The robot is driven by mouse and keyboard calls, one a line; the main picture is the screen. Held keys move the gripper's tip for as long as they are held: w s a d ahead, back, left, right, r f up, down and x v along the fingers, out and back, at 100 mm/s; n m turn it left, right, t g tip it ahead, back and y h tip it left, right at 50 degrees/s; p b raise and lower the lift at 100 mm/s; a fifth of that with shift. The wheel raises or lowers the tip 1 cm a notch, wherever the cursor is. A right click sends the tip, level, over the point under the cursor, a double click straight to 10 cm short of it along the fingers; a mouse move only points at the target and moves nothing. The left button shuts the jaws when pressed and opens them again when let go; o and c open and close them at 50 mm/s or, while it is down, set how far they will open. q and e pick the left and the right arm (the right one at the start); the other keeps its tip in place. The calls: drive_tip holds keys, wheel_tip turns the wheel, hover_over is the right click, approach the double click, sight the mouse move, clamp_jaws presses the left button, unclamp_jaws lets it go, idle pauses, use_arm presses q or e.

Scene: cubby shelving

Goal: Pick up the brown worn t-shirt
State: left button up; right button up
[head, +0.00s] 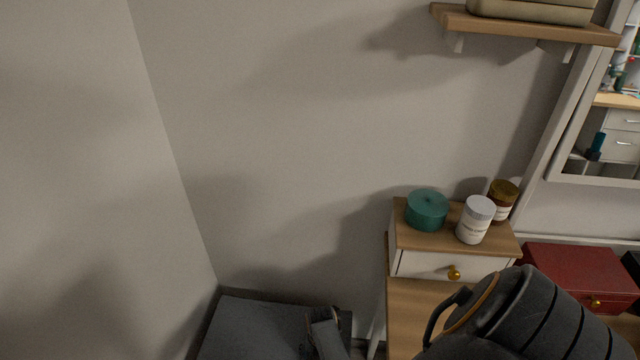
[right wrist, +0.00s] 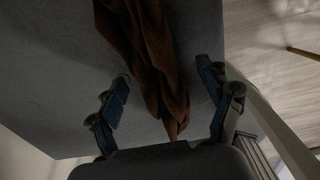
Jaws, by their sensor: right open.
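The brown worn t-shirt (right wrist: 155,50) lies in a crumpled, narrow strip on a flat dark grey surface (right wrist: 55,80) in the right wrist view. Its lower end tapers to a point between the fingers of my right gripper (right wrist: 166,82). The gripper is open, with one finger on each side of the cloth and a gap to it on both sides. The grey surface also shows at the bottom of the head view (head: 258,325), where I cannot make out the shirt. My left gripper is not in view.
A wooden desk (head: 405,315) with a small drawer unit (head: 425,264) stands to the right, carrying a green tin (head: 427,210), a white jar (head: 475,220) and a brown jar (head: 503,198). A red box (head: 580,275) is farther right. Walls bound the grey surface behind and left.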

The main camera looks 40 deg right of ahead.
drive_tip(key=shift+f, duration=0.6)
drive_tip(key=c, duration=1.3)
drive_tip(key=shift+r, duration=0.1)
drive_tip(key=shift+c, duration=0.2)
